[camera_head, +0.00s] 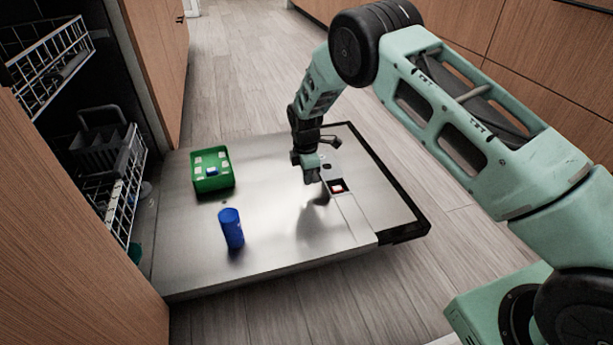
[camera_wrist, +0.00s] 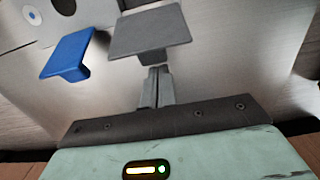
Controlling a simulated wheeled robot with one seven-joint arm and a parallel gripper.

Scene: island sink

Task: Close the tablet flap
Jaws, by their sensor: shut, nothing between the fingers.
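The tablet compartment (camera_head: 338,186) lies in the dispenser on the lowered dishwasher door. It shows open in the head view, with a red-and-white tablet inside. My gripper (camera_head: 311,178) points down at the door beside the compartment, on its left. In the wrist view my gripper (camera_wrist: 155,88) is shut and empty. A flat grey plate (camera_wrist: 150,33), perhaps the tablet flap, shows just beyond the fingertips. I cannot tell whether they touch. A blue tab (camera_wrist: 68,55) is left of the plate. The compartment is not clearly visible in the wrist view.
A green box (camera_head: 211,182) holding small tablets and an upright blue cylinder (camera_head: 231,229) stand on the lowered door (camera_head: 270,262), left of my gripper. Dishwasher racks (camera_head: 122,190) are at the left. Cabinets flank the wooden floor. The front left of the door is clear.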

